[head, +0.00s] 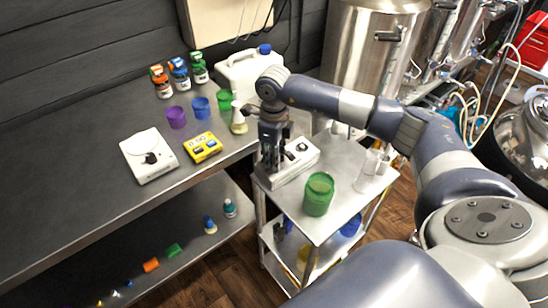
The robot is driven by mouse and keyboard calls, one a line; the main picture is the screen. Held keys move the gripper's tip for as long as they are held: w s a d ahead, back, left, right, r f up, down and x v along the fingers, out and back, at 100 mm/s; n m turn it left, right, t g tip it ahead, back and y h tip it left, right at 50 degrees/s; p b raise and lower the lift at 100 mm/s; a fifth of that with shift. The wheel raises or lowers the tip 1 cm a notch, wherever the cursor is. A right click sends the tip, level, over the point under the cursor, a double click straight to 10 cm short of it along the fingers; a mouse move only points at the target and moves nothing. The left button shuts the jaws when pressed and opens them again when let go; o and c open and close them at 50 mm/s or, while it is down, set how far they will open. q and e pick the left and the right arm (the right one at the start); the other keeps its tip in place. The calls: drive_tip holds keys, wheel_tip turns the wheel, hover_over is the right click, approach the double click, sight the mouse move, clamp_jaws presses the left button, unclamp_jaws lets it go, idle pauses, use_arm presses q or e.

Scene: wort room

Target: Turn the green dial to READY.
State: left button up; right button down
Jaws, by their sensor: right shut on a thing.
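My right gripper (270,166) points down at the left end of a white control box (297,168) on a small metal cart. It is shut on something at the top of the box. No green dial shows openly anywhere; the dial appears to be what is between the fingers, hidden by them. Its pointer and the READY mark cannot be read. A dark knob (302,147) shows on the box to the right of the gripper. My left gripper is not in view.
A green jar (318,194) and clear beakers (369,164) stand on the cart (342,208) near the box. The bench at left bears a white scale-like device (149,156), a yellow box (203,147), cups, bottles and a white canister (245,70). Steel tanks (362,45) stand behind.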

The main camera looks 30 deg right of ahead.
drive_tip(key=m, duration=0.3)
drive_tip(key=shift+m+b, duration=0.35)
drive_tip(key=shift+m, duration=0.05)
drive_tip(key=m, duration=0.3)
drive_tip(key=shift+m, duration=0.3)
drive_tip(key=m, duration=0.3)
drive_tip(key=shift+m+b, duration=0.3)
drive_tip(key=shift+b, duration=0.05)
drive_tip(key=shift+w+m, duration=0.1)
drive_tip(key=shift+m, duration=1.8)
drive_tip(key=c, duration=1.3)
unclamp_jaws()
drive_tip(key=shift+c, duration=0.2)
